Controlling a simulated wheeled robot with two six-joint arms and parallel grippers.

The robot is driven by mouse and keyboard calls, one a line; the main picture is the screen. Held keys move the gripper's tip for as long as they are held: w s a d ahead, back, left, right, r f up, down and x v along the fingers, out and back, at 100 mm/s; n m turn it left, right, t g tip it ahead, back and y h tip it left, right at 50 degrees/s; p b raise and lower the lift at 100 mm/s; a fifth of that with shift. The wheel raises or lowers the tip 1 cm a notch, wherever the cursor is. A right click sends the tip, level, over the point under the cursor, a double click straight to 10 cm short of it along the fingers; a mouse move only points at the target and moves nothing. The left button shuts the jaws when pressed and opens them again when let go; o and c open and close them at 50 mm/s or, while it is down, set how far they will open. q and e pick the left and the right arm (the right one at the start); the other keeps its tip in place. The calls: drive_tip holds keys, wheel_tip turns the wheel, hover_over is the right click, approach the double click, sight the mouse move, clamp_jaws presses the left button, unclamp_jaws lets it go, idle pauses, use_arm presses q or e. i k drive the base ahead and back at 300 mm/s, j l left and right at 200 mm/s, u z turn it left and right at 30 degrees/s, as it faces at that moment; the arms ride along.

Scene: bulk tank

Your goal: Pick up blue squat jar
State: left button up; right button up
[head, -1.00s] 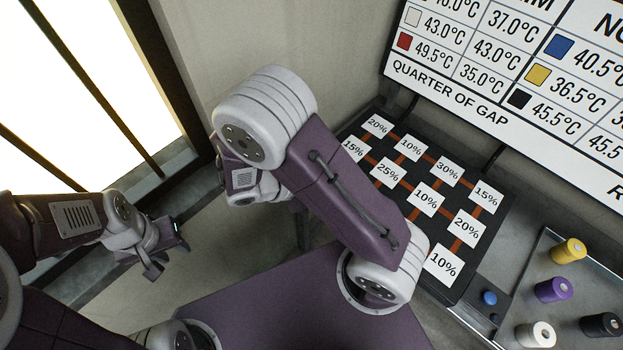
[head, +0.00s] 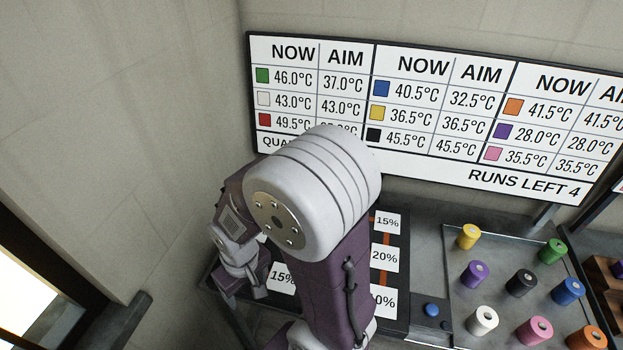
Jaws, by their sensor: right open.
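The blue squat jar (head: 567,291) stands upright on the right side of a grey metal tray (head: 455,345), below the green jar and right of the black one. Its top shows a small pale centre. My right gripper (head: 247,284) is far to the left of it, by the left end of the board with percent cards, and nothing is seen in it. My own large arm joint and link hide part of that gripper and much of the board. My left gripper is out of view.
Yellow (head: 468,237), purple (head: 474,274), black (head: 521,283), green (head: 552,251), white (head: 482,320), pink (head: 534,331) and orange (head: 587,338) jars share the tray, with gaps between them. A blue button (head: 432,310) sits left of it. A temperature sign (head: 420,115) stands behind.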

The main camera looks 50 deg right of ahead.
sight(570, 289)
drive_tip(key=z, duration=3.85)
